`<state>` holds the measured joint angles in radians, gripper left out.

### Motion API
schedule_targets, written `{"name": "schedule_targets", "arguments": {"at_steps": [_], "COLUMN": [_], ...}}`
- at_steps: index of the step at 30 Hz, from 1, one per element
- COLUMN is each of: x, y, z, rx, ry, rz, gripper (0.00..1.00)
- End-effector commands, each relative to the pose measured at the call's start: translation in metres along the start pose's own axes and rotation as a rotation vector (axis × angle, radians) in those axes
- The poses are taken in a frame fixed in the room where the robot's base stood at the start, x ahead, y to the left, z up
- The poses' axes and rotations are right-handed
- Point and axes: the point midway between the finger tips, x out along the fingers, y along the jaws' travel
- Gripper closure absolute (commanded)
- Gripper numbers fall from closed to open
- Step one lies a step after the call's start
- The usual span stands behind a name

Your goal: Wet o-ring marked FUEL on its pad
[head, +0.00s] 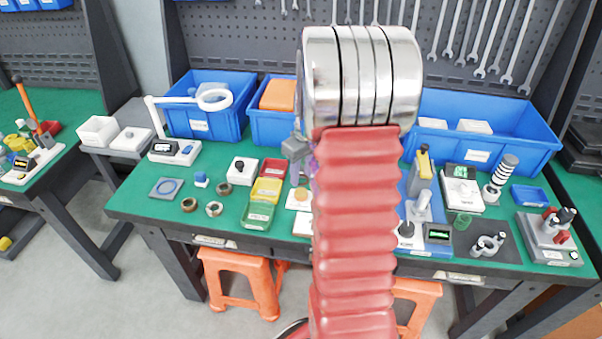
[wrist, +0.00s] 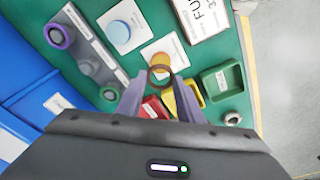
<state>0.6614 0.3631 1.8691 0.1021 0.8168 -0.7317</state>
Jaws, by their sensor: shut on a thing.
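In the wrist view, my gripper (wrist: 160,80) is shut on a dark brown o-ring (wrist: 150,75), held between the fingertips. No marking can be read on the ring. Past it lies a round amber pad (wrist: 161,59) on a white card; the ring overlaps it in view, and I cannot tell if they touch. A white card (wrist: 201,14) with partly cut-off lettering that begins "FU" lies beyond. A blue round pad (wrist: 119,32) sits on another white card. In the head view, my red arm hides most of the gripper; the amber pad (head: 299,197) shows left of the arm.
Red (head: 273,167), yellow (head: 266,190) and green (head: 257,214) trays stand left of my arm. Loose rings (head: 214,209) lie farther left. A magnifier lamp (head: 176,151) stands at the back left. Test devices crowd the right; blue bins (head: 487,130) line the back.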

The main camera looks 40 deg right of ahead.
Motion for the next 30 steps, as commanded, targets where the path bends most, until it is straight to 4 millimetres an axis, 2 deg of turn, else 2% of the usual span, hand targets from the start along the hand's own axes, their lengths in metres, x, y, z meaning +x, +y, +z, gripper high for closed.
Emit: {"name": "schedule_targets", "arguments": {"at_steps": [5, 19, 30], "x": [0.005, 0.037, 0.042], "y": [-0.001, -0.001, 0.000], "z": [0.001, 0.004, 0.005], "rx": [0.000, 0.001, 0.000], "ry": [-0.001, -0.001, 0.000], "rz": [-0.001, -0.001, 0.000], "gripper": [0.79, 0.79, 0.79]}}
